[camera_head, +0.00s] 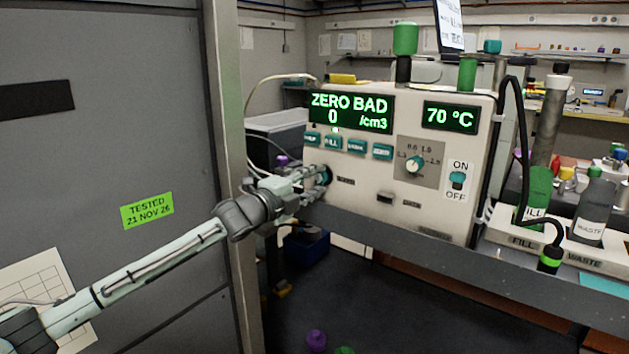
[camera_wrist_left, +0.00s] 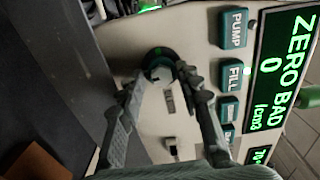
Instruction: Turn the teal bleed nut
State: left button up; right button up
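The teal bleed nut (camera_head: 323,175) sits in a dark round fitting at the lower left of the instrument's cream front panel. My left gripper (camera_head: 309,182) reaches in from the left, right at the nut. In the left wrist view its two fingers (camera_wrist_left: 159,80) are spread on either side of the nut, and small gaps seem to show. Whether a fingertip touches it is hard to tell. My right gripper is out of view.
The instrument (camera_head: 350,185) reads ZERO BAD 0 /cm3 and 70 °C. A row of teal buttons (camera_head: 357,146) lies above the nut, a dial (camera_head: 413,164) to the right. A grey metal cabinet (camera_head: 110,120) stands close on the left. Bottles (camera_head: 594,208) stand at right.

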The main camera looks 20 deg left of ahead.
pick_arm(q)
jog(key=shift+o, duration=1.4)
jog(key=v, duration=1.2)
jog(key=shift+r, duration=0.1)
jog(key=s+f+n+g+y, duration=0.2)
jog(key=s+f+n, duration=0.15)
jog(key=f, duration=0.55)
jog(key=s+f+n+g+y, duration=0.15)
jog(key=f+n, duration=0.25)
jog(key=f, duration=0.4)
jog(key=s+f+n+g+y, duration=0.1)
jog(key=s+f+n+y, duration=0.2)
jog(key=f, duration=0.6)
jog(key=s+f+n+g, duration=0.4)
jog(key=s+f, duration=0.6)
jog(key=s, duration=0.3)
jog(key=s+f+n+g+y, duration=0.1)
jog(key=s+f+n+g, duration=0.4)
jog(key=s+f, duration=0.6)
jog(key=s+n, duration=0.1)
jog(key=s, duration=0.1)
jog(key=shift+s+f, duration=0.3)
